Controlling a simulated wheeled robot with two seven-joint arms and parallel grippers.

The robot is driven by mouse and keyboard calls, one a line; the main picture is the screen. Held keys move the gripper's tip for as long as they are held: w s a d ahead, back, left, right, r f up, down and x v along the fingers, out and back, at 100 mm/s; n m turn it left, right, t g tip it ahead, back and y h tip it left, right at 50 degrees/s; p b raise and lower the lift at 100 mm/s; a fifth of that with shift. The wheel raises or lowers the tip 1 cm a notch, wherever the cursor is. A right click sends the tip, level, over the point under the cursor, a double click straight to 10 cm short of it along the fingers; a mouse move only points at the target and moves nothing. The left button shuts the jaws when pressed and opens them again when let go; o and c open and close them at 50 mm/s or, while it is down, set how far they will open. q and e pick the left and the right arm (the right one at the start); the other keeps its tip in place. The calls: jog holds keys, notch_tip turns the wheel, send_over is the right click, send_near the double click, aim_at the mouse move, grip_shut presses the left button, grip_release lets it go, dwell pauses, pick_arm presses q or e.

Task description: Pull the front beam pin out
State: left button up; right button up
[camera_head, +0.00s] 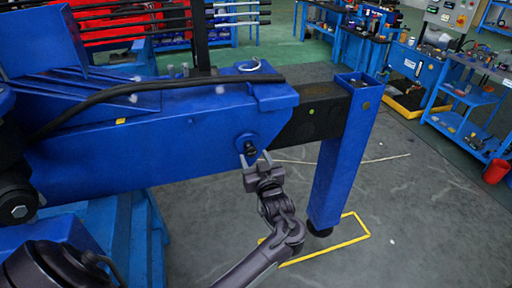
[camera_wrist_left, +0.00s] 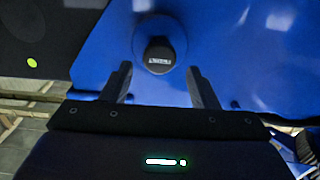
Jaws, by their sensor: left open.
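The front beam pin (camera_head: 249,147) is a dark round head set in the side of the blue beam (camera_head: 190,135), near its right end. In the left wrist view the pin (camera_wrist_left: 158,57) shows as a black knob in a blue round collar. My left gripper (camera_head: 256,158) is open at the pin, with its fingers pointing at the beam face. In the left wrist view its two fingertips (camera_wrist_left: 159,72) stand left and right of the knob, with gaps on both sides. I cannot tell how deep the fingers reach around it. My right gripper is out of view.
A black inner beam (camera_head: 305,112) runs from the blue beam to an upright blue leg (camera_head: 340,155) on the right. A black hose (camera_head: 150,88) lies along the beam. Yellow floor marking (camera_head: 330,249) surrounds the foot.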

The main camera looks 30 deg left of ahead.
aim_at(252, 152)
pick_arm(q)
jog(key=x, duration=0.4)
jog(key=shift+w+a+f+p, duration=0.15)
jog(key=shift+w+p, duration=0.05)
jog(key=shift+p, duration=0.1)
grip_shut()
jog(key=shift+s+d, duration=0.25)
jog(key=shift+d, duration=0.15)
jog(key=p+v, duration=0.1)
jog(key=v, duration=0.3)
jog(key=shift+a+p, duration=0.1)
jog(key=shift+p, duration=0.3)
jog(key=shift+f, duration=0.15)
grip_release()
jog(key=shift+s+r, duration=0.1)
jog(key=shift+r, duration=0.1)
